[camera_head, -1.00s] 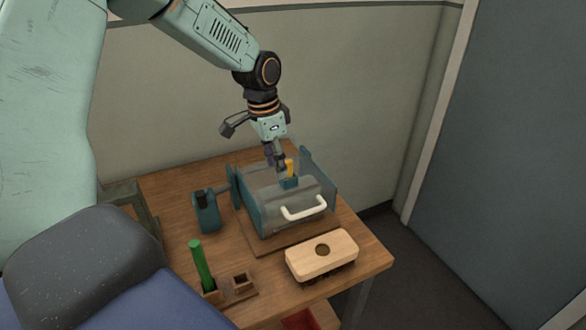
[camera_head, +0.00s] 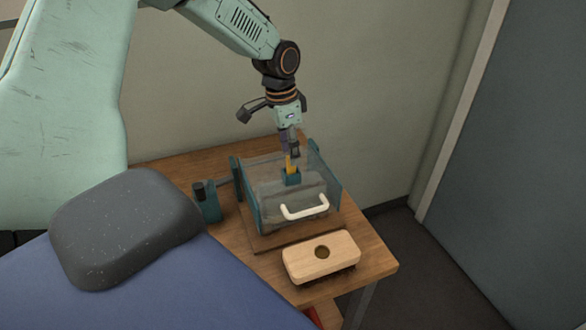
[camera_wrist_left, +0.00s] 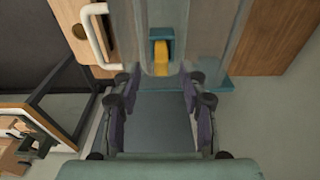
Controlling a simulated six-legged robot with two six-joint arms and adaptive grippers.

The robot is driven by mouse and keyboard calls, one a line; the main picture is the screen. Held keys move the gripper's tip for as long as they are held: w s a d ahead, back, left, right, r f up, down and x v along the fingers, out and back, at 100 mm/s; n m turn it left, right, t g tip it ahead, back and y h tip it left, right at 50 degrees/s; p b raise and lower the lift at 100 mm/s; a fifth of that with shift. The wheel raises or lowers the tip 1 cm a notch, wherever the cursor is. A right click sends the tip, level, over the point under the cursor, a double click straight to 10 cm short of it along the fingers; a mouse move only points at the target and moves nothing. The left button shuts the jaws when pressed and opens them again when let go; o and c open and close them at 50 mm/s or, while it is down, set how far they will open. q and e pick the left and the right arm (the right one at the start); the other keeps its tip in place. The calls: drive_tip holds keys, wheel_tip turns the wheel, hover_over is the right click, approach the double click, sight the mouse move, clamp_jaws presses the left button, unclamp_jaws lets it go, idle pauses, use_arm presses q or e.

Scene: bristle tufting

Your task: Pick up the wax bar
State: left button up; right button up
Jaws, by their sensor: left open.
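The wax bar appears to be the yellow bar (camera_head: 289,163) standing upright in a small teal holder (camera_head: 292,178) at the clear-covered machine (camera_head: 262,205). In the left wrist view the yellow bar (camera_wrist_left: 162,52) shows ahead of the fingers, in its holder. My left gripper (camera_head: 291,150) points down just above and behind the bar. Its fingers (camera_wrist_left: 158,80) are apart with nothing between them in the wrist view. Whether a finger touches the bar cannot be told. My right gripper is not in view.
The machine has a clear guard with a white handle (camera_head: 305,209). A wooden brush block (camera_head: 322,256) lies in front of it on the wooden table (camera_head: 377,262). A teal box with a dark top (camera_head: 206,204) stands left. Walls are close behind the table.

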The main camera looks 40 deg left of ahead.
sight(291, 170)
use_arm(q)
drive_tip(key=f, duration=0.3)
drive_tip(key=shift+w+a, duration=0.1)
drive_tip(key=shift+a, duration=0.15)
drive_tip(key=shift+d+f, duration=0.1)
drive_tip(key=shift+f, duration=0.25)
drive_tip(key=shift+d+r, duration=0.1)
drive_tip(key=shift+d, duration=0.25)
drive_tip(key=shift+w+a+f, duration=0.1)
drive_tip(key=shift+a+f, duration=0.1)
drive_tip(key=shift+a, duration=0.15)
drive_tip(key=c, duration=0.4)
drive_tip(key=shift+d+r, duration=0.15)
drive_tip(key=shift+d, duration=0.1)
clamp_jaws()
